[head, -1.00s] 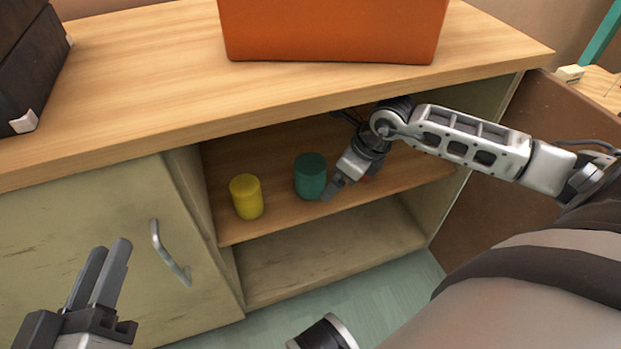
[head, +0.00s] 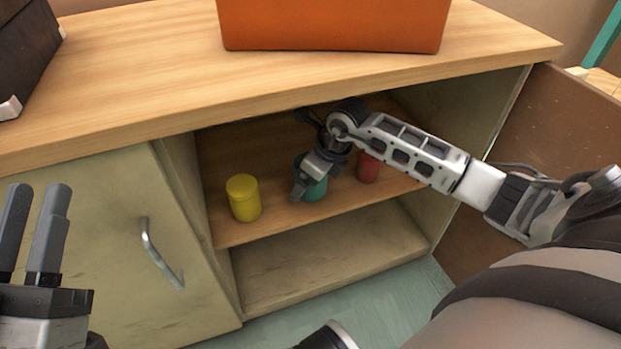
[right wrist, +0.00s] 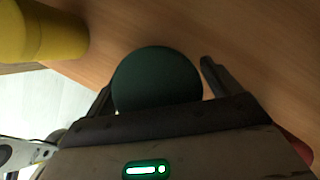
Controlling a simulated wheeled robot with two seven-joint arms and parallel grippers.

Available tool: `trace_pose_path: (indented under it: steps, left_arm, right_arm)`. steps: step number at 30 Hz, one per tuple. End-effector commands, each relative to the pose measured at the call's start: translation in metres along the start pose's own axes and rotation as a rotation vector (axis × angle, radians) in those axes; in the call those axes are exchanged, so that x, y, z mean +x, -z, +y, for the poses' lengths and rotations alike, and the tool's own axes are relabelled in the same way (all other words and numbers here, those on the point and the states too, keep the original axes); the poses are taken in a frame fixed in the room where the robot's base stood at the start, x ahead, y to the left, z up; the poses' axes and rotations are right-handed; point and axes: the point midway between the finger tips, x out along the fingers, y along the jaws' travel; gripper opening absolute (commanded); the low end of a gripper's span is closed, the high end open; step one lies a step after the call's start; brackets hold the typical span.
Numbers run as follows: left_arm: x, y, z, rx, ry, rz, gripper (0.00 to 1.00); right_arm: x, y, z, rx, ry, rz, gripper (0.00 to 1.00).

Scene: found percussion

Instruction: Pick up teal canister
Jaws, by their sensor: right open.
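The teal canister (head: 316,190) stands upright on the cabinet's upper shelf, partly hidden behind my right gripper in the head view. My right gripper (head: 300,191) is open and reaches in from the right. In the right wrist view the dark teal canister (right wrist: 157,78) lies between the open fingers of the right gripper (right wrist: 155,88); whether they touch it I cannot tell. My left gripper (head: 32,228) is at the lower left, in front of the closed door and away from the canister. Its two fingers point up close together, and nothing shows between them.
A yellow canister (head: 243,199) stands to the left on the shelf (head: 280,218), and a red canister (head: 368,168) to the right. The cabinet top (head: 150,80) overhangs them. The left door (head: 90,225) is closed; the right door (head: 530,160) is open. An orange box (head: 335,25) sits on top.

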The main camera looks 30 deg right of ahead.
Motion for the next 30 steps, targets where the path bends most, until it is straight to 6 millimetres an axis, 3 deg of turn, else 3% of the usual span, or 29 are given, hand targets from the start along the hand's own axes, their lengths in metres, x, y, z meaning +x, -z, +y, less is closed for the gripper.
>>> trace_pose_path:
  steps: [3,8,9,22,30]
  left_arm:
    - [0.000,0.000,0.000,-0.001,0.000,-0.001,0.26]
    - [0.000,0.000,0.000,-0.002,0.000,-0.002,0.26]
    - [0.000,0.000,0.000,-0.002,0.000,-0.002,0.26]
    - [0.002,0.001,0.000,-0.026,0.001,-0.022,0.26]
    - [-0.014,-0.031,0.002,-0.242,0.075,-0.233,0.26]
  right_arm:
    - [-0.001,0.000,0.000,0.000,0.000,0.000,0.87]
    - [-0.001,0.000,0.000,0.000,0.000,0.000,0.42]
    - [-0.001,0.000,0.000,0.000,0.000,0.000,0.37]
    - [-0.009,-0.004,-0.001,-0.001,0.002,-0.002,0.38]
    - [-0.040,-0.017,-0.001,-0.001,0.002,-0.002,0.38]
